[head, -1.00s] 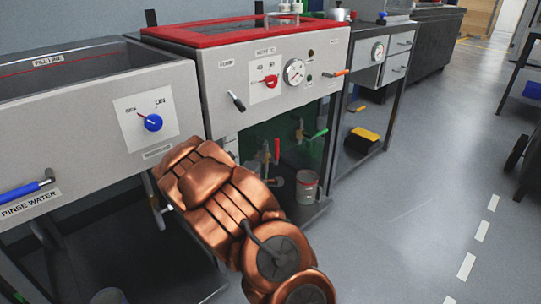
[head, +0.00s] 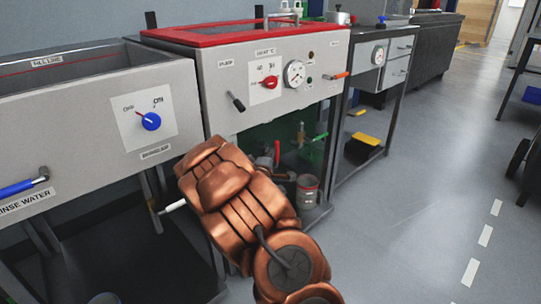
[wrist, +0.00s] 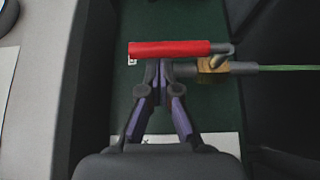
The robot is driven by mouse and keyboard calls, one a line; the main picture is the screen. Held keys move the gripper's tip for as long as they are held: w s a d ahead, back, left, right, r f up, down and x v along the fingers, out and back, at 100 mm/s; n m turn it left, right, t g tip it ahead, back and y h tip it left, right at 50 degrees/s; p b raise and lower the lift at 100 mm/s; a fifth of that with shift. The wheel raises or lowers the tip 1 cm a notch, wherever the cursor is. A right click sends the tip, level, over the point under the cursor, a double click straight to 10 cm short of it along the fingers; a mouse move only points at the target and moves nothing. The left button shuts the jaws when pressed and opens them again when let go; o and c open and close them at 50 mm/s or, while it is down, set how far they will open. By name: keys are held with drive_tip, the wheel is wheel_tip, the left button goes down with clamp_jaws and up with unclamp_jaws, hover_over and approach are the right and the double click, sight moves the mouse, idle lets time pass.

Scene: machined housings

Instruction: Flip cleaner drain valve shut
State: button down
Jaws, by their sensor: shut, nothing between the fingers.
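The cleaner tank (head: 225,75) has a red rim and a panel with a red knob and gauge. Below it, in the head view, a valve lever with a red sleeve (head: 277,154) stands upright beside my arm. In the wrist view the red lever (wrist: 170,49) lies across the picture, joined at its right to a brass valve body (wrist: 213,66) with a thin green line beyond. My gripper (wrist: 158,68) is shut and empty, its tips right at the lever's near side; I cannot tell whether they touch.
The floor at right is clear.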

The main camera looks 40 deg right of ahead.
drive_tip(key=shift+r+p, duration=0.15)
drive_tip(key=shift+p, duration=0.15)
drive_tip(key=shift+d+p, duration=0.2)
drive_tip(key=shift+p, duration=0.25)
